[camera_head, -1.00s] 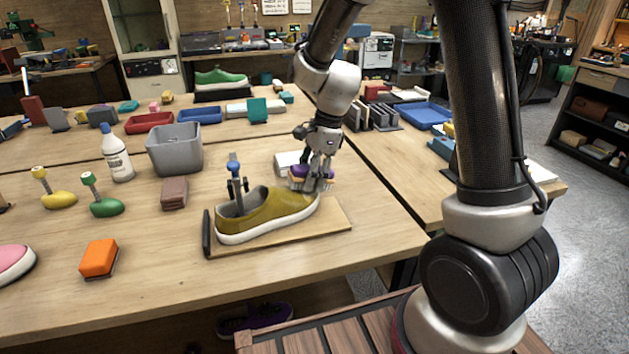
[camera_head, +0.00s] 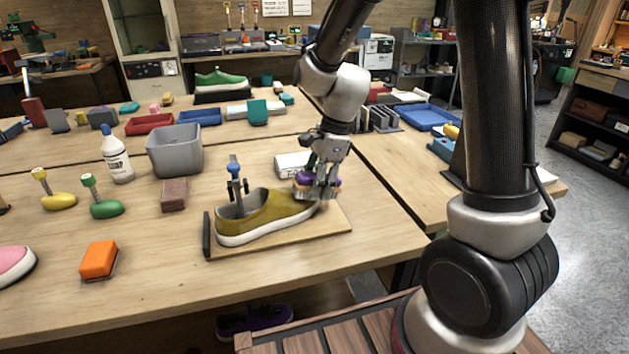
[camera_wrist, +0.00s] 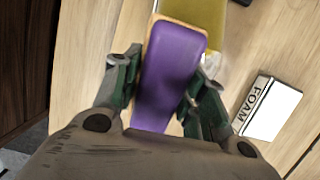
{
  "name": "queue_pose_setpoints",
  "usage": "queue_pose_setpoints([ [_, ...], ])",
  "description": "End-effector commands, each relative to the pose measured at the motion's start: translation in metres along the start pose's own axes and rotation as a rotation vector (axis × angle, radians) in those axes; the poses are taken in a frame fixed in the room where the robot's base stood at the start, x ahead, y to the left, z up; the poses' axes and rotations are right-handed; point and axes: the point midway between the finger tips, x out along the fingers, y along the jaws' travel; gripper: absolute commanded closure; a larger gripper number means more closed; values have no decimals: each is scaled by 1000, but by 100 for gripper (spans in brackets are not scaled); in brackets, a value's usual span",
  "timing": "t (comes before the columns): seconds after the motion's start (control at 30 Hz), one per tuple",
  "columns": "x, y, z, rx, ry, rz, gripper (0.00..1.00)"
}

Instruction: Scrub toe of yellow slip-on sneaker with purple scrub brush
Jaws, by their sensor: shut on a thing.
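The yellow slip-on sneaker (camera_head: 262,216) sits on a wooden board (camera_head: 338,219) on the workbench, its toe pointing right, with a blue-topped holder (camera_head: 235,183) standing in its opening. My gripper (camera_head: 322,190) is over the toe and shut on the purple scrub brush (camera_head: 303,180). In the wrist view the purple brush (camera_wrist: 171,75) lies between both fingers, and the yellow sneaker (camera_wrist: 196,14) shows beyond it. The brush is at the toe end; its bristles' contact with the toe is mostly hidden by the fingers.
A white FOAM block (camera_wrist: 268,108) lies behind the toe. A grey bin (camera_head: 175,150), a white bottle (camera_head: 117,158), a brown block (camera_head: 174,195) and an orange brush (camera_head: 99,259) stand to the left. The bench's front right is clear.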

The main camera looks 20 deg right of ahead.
Motion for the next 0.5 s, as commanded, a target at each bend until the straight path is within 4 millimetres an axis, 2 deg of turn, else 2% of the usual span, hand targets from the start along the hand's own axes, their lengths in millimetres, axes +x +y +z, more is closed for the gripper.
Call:
queue_pose_setpoints([
  [0.5,8,1,0,0,0,2,78],
])
